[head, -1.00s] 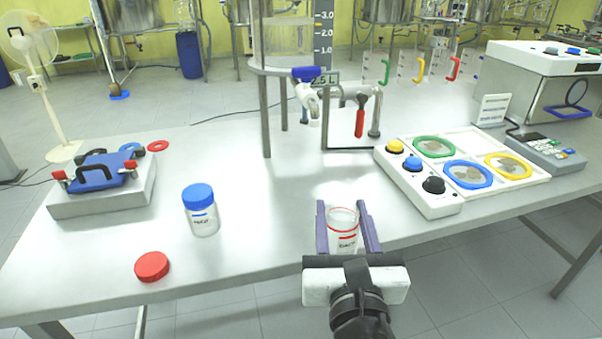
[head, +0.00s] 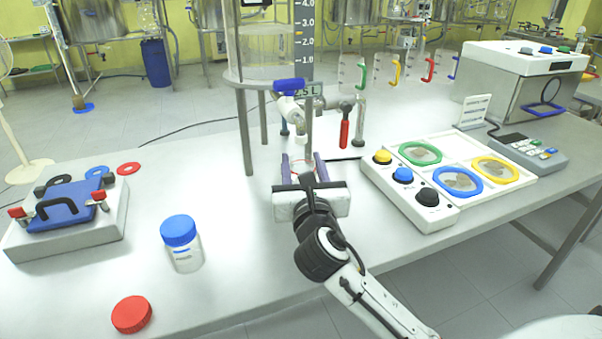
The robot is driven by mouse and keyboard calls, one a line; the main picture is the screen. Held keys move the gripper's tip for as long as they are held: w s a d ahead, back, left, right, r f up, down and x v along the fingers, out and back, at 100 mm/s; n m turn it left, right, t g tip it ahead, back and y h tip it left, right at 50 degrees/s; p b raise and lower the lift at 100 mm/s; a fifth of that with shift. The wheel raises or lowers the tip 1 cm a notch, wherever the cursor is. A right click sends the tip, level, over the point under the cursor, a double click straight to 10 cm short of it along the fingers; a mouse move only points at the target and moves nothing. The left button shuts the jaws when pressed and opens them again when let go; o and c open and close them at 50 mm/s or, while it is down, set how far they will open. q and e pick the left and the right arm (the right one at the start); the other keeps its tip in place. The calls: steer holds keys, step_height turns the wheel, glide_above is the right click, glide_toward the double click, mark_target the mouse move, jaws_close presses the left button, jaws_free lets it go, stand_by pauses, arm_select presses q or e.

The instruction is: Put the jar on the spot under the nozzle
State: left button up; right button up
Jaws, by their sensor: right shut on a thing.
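My right gripper (head: 303,165) is shut on the open glass jar (head: 301,167), which now shows only partly between the fingers; the gripper body hides its lower part. The jar is near the nozzle (head: 298,128) of the glass reactor (head: 270,62), which has a blue tap handle (head: 289,86). In the picture the jar lies just below the nozzle, but I cannot tell whether it is straight under it or touching the table. The spot cannot be made out. My left gripper is not in view.
A blue-capped jar (head: 183,244) and a red lid (head: 132,314) stand at the left front of the table. A red-handled valve (head: 344,133) and reactor legs (head: 244,132) are close to the gripper. A white panel (head: 399,196) with coloured knobs lies to the right.

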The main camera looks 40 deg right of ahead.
steer(key=shift+x, duration=0.9)
steer(key=shift+f+b, duration=0.65)
steer(key=shift+f, duration=1.2)
steer(key=o, duration=1.1)
steer(key=shift+r, duration=0.1)
steer(key=v, duration=1.2)
